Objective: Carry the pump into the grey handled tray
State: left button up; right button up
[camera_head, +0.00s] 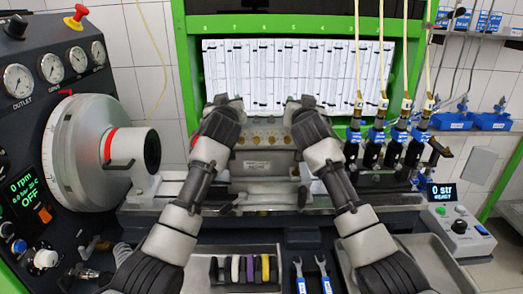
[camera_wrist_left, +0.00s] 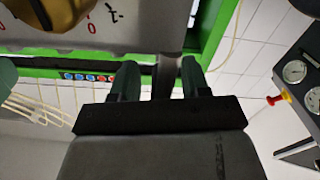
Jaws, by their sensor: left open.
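The pump (camera_head: 265,163) is a grey metal block with a row of brass fittings along its top, on the bench in the middle of the head view. My left gripper (camera_head: 228,101) is at its left end and my right gripper (camera_head: 297,102) at its right end; the wrists hide most of both hands. In the left wrist view, the left fingers (camera_wrist_left: 158,80) are open, with a grey bar between them. Whether they touch it I cannot tell. A grey marked surface with a brass fitting fills that view's upper left. A grey tray (camera_head: 433,255) is at the lower right, partly behind my right arm.
A gauge panel (camera_head: 62,70) and a large round drive (camera_head: 95,140) stand at the left. Several hoses with blue-ringed connectors (camera_head: 377,135) hang at the right, near a display box (camera_head: 460,232). Coloured rings (camera_head: 244,268) and two blue wrenches (camera_head: 322,275) lie in front.

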pick_arm(q)
jog(key=shift+c, duration=0.3)
pick_arm(e)
jog(key=shift+c, duration=0.3)
pick_arm(q)
grip_shut()
pick_arm(e)
grip_shut()
dwell(0.4)
pick_arm(q)
jog(key=shift+r, duration=0.25)
pick_arm(e)
jog(key=shift+r, duration=0.3)
pick_arm(q)
jog(key=shift+w, duration=0.15)
pick_arm(e)
jog(key=shift+w, duration=0.15)
